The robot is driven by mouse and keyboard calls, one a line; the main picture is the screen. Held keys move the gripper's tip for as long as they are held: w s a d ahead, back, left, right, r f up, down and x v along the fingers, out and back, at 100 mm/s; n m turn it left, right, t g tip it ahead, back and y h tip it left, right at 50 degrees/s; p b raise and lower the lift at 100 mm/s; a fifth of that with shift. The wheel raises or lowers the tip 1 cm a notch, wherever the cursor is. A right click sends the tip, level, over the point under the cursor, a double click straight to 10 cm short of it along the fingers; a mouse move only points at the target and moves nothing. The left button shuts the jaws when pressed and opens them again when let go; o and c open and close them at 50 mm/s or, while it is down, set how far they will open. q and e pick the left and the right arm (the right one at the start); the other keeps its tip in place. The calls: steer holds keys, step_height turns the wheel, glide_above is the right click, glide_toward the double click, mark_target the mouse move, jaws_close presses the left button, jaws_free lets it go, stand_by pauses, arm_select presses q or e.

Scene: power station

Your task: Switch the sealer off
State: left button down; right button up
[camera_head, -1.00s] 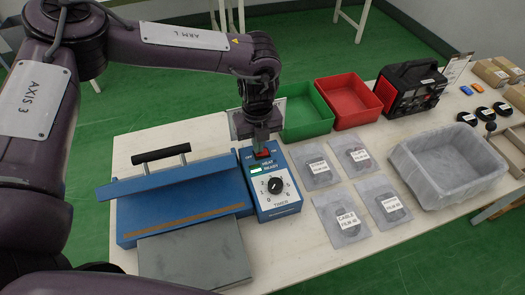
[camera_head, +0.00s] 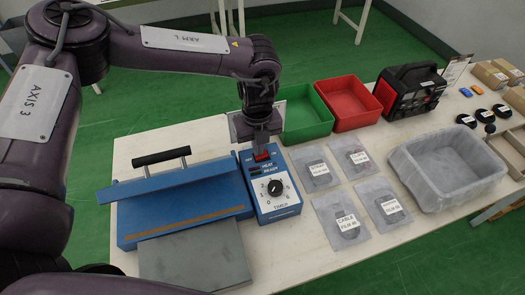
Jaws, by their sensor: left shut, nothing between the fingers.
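The blue sealer (camera_head: 185,205) stands on the table with its black-handled bar raised. Its control box (camera_head: 280,208) has a red rocker switch (camera_head: 262,157) at the top between OFF and ON labels, a HEAT/READY panel with its lights dark, and a black timer knob (camera_head: 275,187). My left gripper (camera_head: 261,149) points down with its shut, empty fingers at the red switch. They look to be touching it or just above it; I cannot tell which. The fingers hide part of the switch. My right gripper is not in view.
Behind the box stand a green bin (camera_head: 308,115) and a red bin (camera_head: 347,104). Several labelled bags, one a cable film bag (camera_head: 346,218), lie to its right. A lined grey tray (camera_head: 450,170) and a black device (camera_head: 408,90) stand further right.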

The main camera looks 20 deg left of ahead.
arm_select(q)
step_height(320, 180, up, 6)
steer(key=p, duration=0.4)
stand_by(0.4)
steer(key=shift+s+f, duration=0.1)
